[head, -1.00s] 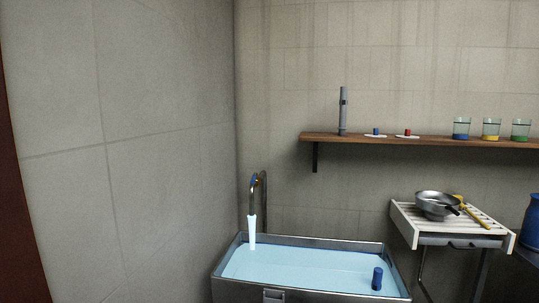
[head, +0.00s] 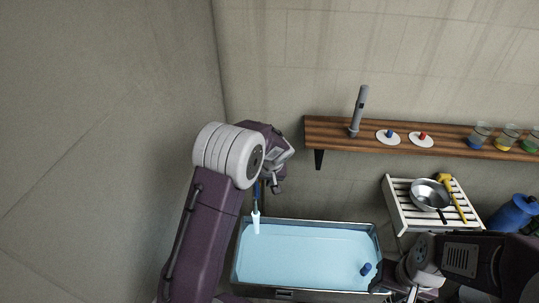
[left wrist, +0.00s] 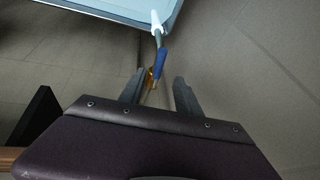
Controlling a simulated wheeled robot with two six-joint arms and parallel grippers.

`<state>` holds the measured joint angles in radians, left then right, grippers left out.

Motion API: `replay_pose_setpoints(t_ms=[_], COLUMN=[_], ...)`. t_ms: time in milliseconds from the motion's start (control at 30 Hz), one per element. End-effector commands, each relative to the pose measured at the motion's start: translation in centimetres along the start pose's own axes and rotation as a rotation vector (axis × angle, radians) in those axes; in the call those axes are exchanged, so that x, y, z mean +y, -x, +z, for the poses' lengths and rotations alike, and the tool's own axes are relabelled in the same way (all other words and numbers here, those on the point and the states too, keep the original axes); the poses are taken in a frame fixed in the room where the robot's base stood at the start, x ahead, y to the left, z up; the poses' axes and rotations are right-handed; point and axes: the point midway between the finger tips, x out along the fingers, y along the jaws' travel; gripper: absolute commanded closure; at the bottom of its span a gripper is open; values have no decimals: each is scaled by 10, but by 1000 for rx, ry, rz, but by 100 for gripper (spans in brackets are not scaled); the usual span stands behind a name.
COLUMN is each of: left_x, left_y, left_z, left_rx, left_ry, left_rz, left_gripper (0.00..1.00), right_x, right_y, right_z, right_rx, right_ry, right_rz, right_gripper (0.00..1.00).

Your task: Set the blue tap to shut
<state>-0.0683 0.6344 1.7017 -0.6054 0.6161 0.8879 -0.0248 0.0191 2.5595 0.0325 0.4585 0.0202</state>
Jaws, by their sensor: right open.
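The tap's blue lever (left wrist: 160,62) shows in the left wrist view, just beyond my left fingertips and roughly between them. In the head view the tap (head: 257,190) is partly hidden by my left arm. A pale stream of water (head: 256,223) runs from its spout into the tank. My left gripper (head: 277,188) is close to the tap. In the left wrist view its two fingers (left wrist: 158,78) are apart, with nothing visibly gripped. My right gripper (head: 378,279) is open over the tank's right front corner.
The metal tank (head: 378,239) holds light blue water, with a small blue cylinder (head: 366,269) at its right. A wooden shelf (head: 340,130) carries a grey tube, two discs and glasses. A slatted rack (head: 400,205) holds a pan. A wall stands close on the left.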

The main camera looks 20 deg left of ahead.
Motion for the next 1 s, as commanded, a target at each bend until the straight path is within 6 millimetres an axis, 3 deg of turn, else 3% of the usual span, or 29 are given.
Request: replay_pose_setpoints(t_ms=[67,267,533,700,1000], left_x=[-1,-1,-2,-1,0], left_y=[4,-7,-60,-83,-89], left_z=[-4,-3,-3,-4,-3], left_rx=[3,2,-1,2,4], left_ry=[3,2,2,2,4], left_rz=[-3,-5,-5,-3,-2], left_gripper=[60,60,60,60,60], right_x=[0,0,0,-1,-1], right_y=[6,7,27,33,33], right_z=[0,0,-3,-3,-3], right_rx=[-1,-1,-1,-1,-1], right_ry=[0,0,0,0,0], right_rz=[0,0,0,0,0], right_gripper=[49,49,49,49,49])
